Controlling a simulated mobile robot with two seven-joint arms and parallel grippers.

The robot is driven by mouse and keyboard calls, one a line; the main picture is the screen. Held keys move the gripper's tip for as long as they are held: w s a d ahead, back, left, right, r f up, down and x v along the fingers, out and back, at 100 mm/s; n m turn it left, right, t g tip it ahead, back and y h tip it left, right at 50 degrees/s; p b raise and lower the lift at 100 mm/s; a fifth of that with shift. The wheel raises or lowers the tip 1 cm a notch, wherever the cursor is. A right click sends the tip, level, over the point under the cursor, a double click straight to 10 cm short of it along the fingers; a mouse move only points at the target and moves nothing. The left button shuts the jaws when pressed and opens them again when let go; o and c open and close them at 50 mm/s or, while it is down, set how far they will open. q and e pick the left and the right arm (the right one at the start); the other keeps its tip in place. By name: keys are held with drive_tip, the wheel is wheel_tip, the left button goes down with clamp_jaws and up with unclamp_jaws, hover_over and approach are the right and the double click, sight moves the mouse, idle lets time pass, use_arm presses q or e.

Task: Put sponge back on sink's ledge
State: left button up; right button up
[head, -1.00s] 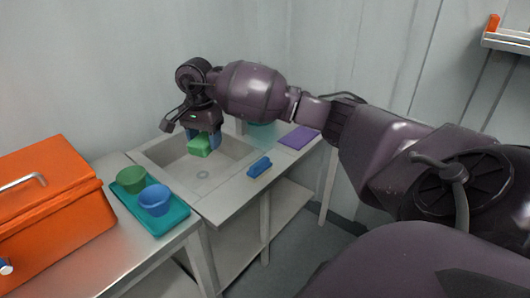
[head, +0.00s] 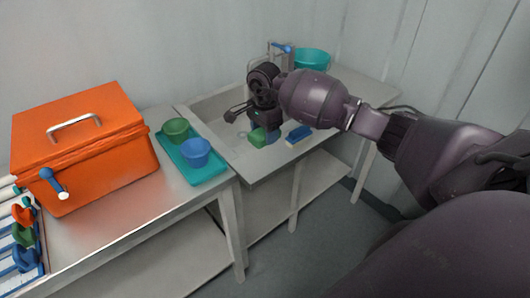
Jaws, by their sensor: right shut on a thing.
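The green sponge (head: 257,138) is between the fingers of my right gripper (head: 265,131), which is shut on it. The sponge is at the sink's front ledge (head: 257,158), left of a blue sponge-like block (head: 298,134) that lies on the ledge. I cannot tell whether the green sponge touches the ledge. The sink basin (head: 215,112) is behind and left of the gripper, partly hidden by it. My left gripper is not in view.
A teal tray (head: 207,177) with a green cup (head: 176,130) and a blue cup (head: 195,153) stands left of the sink. An orange toolbox (head: 80,140) is farther left. A tap (head: 281,50) and a teal basin (head: 312,58) are behind my right arm.

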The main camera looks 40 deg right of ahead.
sight(264, 161)
drive_tip(key=shift+f, duration=4.1)
drive_tip(key=shift+f, duration=0.15)
drive_tip(key=o, duration=0.9)
